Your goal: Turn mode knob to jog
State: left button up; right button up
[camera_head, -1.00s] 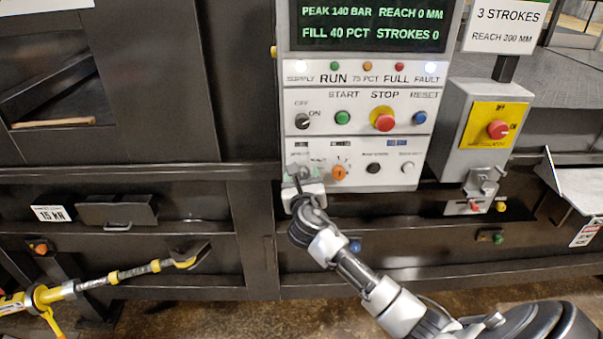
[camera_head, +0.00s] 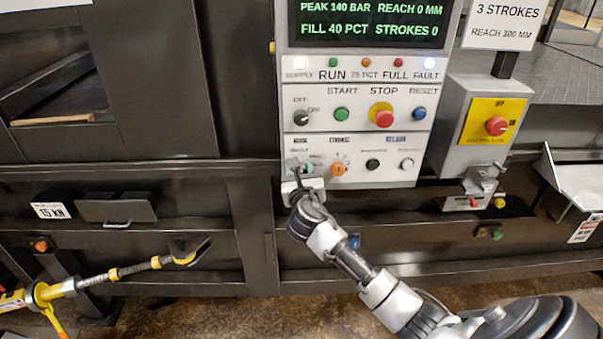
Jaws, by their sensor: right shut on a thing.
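The control panel (camera_head: 350,122) faces me, with a lower row of small controls. My right gripper (camera_head: 297,170) is at the left end of that row, shut on what appears to be the mode knob. The fingers and hand cover most of the knob, so its pointer direction cannot be read. The small lettering around it is too blurred to read. An orange control (camera_head: 338,169) sits just right of the fingers. My left gripper is not in view.
Above are the OFF/ON switch (camera_head: 301,118), green START button (camera_head: 341,114), red STOP button (camera_head: 382,116) and blue RESET button (camera_head: 419,113). A grey box with a red knob (camera_head: 496,126) stands to the right. A yellow-and-black tool (camera_head: 115,273) reaches in at lower left.

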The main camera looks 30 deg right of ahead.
jog(key=shift+f+m+b, duration=0.1)
jog(key=shift+m+b, duration=2.95)
jog(key=shift+m, duration=5.95)
jog(key=o, duration=0.9)
jog(key=shift+h, duration=0.4)
